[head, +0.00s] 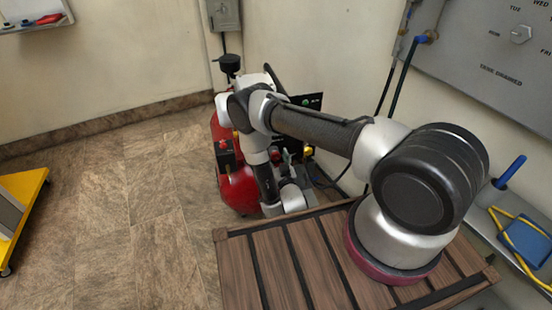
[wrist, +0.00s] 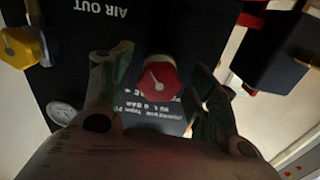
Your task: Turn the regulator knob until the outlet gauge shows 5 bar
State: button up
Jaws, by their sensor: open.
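My gripper (wrist: 154,72) is open, with one finger on each side of the red part; contact cannot be told. A small pale round disc (wrist: 60,113) sits at the panel's lower left; no reading is legible. In the head view my gripper is mostly hidden behind my arm, beside the red tank (head: 238,190).
Yellow fittings (wrist: 20,47) stand at the left in the wrist view, and a black block (wrist: 285,50) at the right. A slatted wooden bench (head: 260,270) lies beneath my arm in the head view. Open floor (head: 110,190) is to the left, beside a yellow cart (head: 20,200).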

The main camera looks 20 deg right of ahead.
jog(key=s, duration=1.2)
